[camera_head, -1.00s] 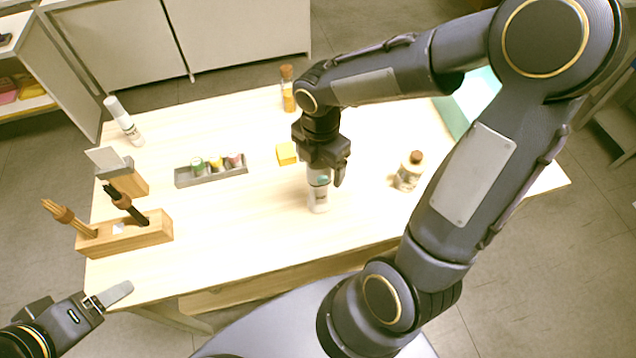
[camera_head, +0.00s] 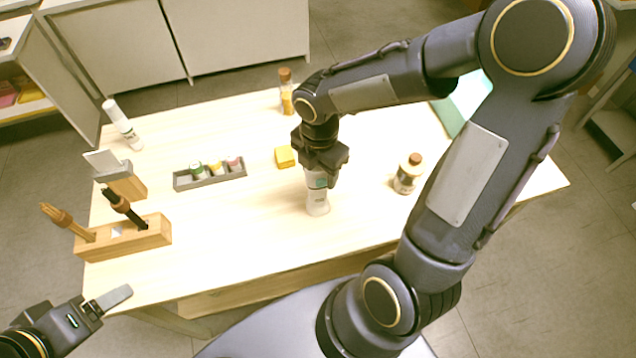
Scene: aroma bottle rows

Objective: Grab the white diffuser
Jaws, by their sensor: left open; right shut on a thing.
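A white bottle with a teal patch, which looks like the white diffuser (camera_head: 317,202), stands upright on the light wooden table (camera_head: 230,240), right of the middle. My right gripper (camera_head: 320,172) comes down on it from above and is shut on its upper part, hiding its top. The bottle's base appears to be on the table. My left gripper (camera_head: 110,300) is open and empty, low at the left, off the table's front left corner.
A grey tray (camera_head: 210,183) with small coloured jars and a yellow block (camera_head: 285,157) lie left of the bottle. Corked bottles stand behind (camera_head: 287,100) and to the right (camera_head: 407,178). The front middle is clear.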

